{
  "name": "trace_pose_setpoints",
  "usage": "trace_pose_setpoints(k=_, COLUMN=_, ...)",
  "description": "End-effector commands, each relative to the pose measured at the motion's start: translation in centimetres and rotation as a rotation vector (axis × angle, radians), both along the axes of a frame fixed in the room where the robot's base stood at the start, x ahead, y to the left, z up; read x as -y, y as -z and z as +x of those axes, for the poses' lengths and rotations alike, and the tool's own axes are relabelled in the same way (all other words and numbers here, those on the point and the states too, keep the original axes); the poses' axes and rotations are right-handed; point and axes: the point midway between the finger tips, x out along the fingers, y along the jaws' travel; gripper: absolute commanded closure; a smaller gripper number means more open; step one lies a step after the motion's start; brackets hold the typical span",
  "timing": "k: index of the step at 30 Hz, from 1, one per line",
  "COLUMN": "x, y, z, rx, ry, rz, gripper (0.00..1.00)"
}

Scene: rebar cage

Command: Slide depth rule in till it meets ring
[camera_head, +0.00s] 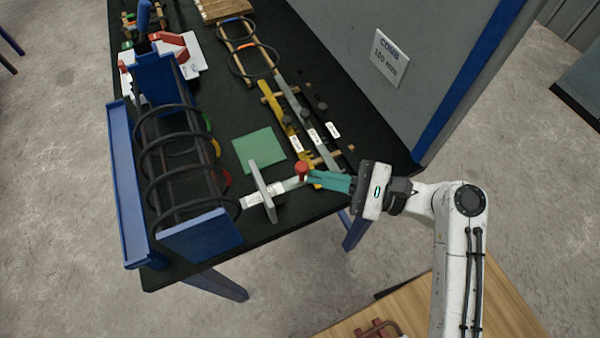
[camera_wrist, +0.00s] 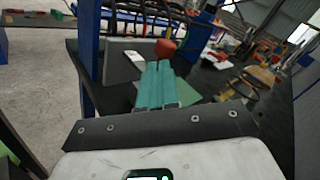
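The depth rule (camera_head: 292,184) is a pale strip with a grey cross plate (camera_head: 263,191) and a red knob (camera_head: 302,168) at its right end. Its left end, with a white label, points at the rebar cage (camera_head: 178,165), whose black rings stand between blue end plates. The left end is close to the nearest ring; I cannot tell whether they touch. My gripper (camera_head: 311,177) has teal fingers, close together at the red knob. In the wrist view, the knob (camera_wrist: 165,47) sits at the fingertips (camera_wrist: 159,65), with the grey plate (camera_wrist: 124,62) beyond.
A green square pad (camera_head: 259,149) lies right of the cage. Yellow and grey gauges (camera_head: 300,108) with labels lie on wooden strips behind my gripper. A grey panel (camera_head: 372,50) with a "100 mm" sign rises at the table's right. Red-and-white parts stand at the back left.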

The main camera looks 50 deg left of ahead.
Motion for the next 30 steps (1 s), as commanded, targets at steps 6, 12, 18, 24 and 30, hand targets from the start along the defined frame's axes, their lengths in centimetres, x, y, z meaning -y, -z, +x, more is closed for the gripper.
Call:
trace_pose_setpoints(k=6, x=0.0, y=-0.4, z=0.2, rx=-0.001, ry=-0.008, rz=0.001, gripper=1.00)
trace_pose_setpoints(k=12, x=0.4, y=-1.0, z=1.2, rx=-0.001, ry=-0.004, rz=0.001, gripper=1.00)
trace_pose_setpoints(k=18, x=0.7, y=-1.6, z=2.0, rx=0.000, ry=-0.004, rz=0.000, gripper=1.00)
trace_pose_setpoints(k=24, x=0.9, y=-2.0, z=2.7, rx=0.000, ry=-0.004, rz=0.000, gripper=1.00)
trace_pose_setpoints(k=30, x=0.9, y=-2.0, z=2.7, rx=0.000, ry=-0.003, rz=0.001, gripper=1.00)
